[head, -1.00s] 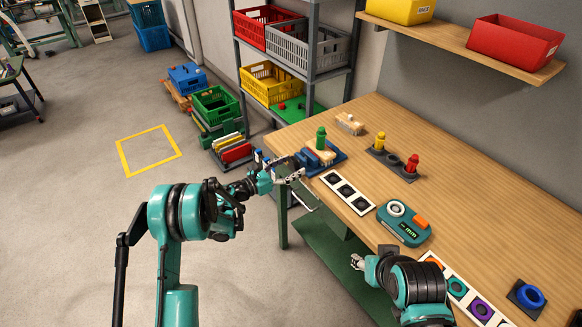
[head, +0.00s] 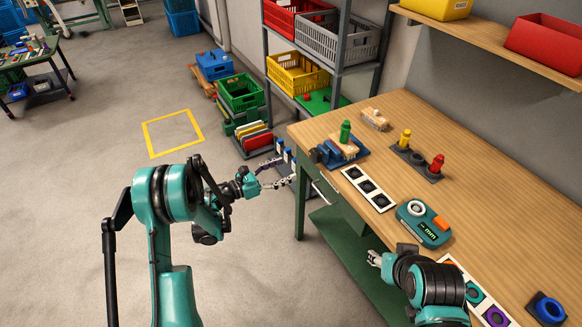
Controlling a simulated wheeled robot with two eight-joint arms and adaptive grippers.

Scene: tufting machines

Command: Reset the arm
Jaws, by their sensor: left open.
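My left arm reaches in from the left over the floor. Its gripper (head: 277,172) is open and empty, with its fingers spread, just left of the workbench (head: 480,165) and apart from it. My right gripper (head: 374,258) shows small beside the bench's front edge, in front of the dark teal right arm. Its fingers are too small to tell open from shut. I see nothing held in it.
On the bench are a blue fixture (head: 340,150) with a green peg piece, a white strip with dark squares (head: 368,188), a teal device (head: 424,222) and a dark peg base (head: 415,162). A crate rack (head: 345,75) stands behind.

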